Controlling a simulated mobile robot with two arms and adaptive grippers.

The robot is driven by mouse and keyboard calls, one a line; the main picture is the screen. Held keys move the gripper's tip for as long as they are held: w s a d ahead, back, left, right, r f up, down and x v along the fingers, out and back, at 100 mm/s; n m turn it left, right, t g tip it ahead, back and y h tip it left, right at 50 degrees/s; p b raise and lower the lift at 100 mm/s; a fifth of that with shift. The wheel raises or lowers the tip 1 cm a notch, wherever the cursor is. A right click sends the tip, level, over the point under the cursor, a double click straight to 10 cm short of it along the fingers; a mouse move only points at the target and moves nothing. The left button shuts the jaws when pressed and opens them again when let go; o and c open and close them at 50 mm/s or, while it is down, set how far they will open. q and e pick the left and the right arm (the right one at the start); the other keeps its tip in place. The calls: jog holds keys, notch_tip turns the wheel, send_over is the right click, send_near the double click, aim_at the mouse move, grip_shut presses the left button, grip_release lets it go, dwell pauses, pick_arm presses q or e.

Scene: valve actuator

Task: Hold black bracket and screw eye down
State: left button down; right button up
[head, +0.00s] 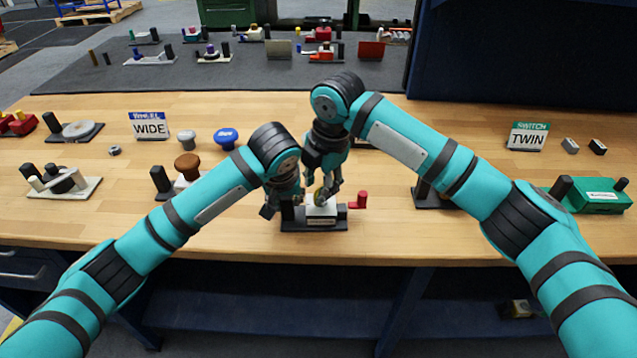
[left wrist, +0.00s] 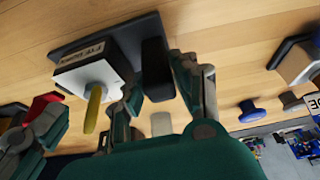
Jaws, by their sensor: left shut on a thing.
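The black bracket stands upright on the fixture's black base (head: 300,226). In the left wrist view the black bracket (left wrist: 157,70) is between the fingers of my left gripper (left wrist: 160,95). My left gripper (head: 284,203) is shut on it at the left of the fixture. A white block (head: 320,212) with a label stands beside the bracket. The yellow screw eye (left wrist: 95,105) sticks out of the white block (left wrist: 88,76). My right gripper (head: 324,194) is right above the block, fingers apart around the screw eye's place. In the left wrist view, it looks clear of the yellow piece.
A brown-knobbed device (head: 187,166) and a blue knob (head: 225,138) are to the left. A green box (head: 598,197) and a TWIN sign (head: 527,136) are at right. The bench's front strip is clear.

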notch_tip(320, 180, up, 12)
jog(key=s+d, duration=0.1)
jog(key=shift+s+d, duration=0.35)
jog(key=shift+o, duration=0.3)
jog(key=shift+f, duration=0.1)
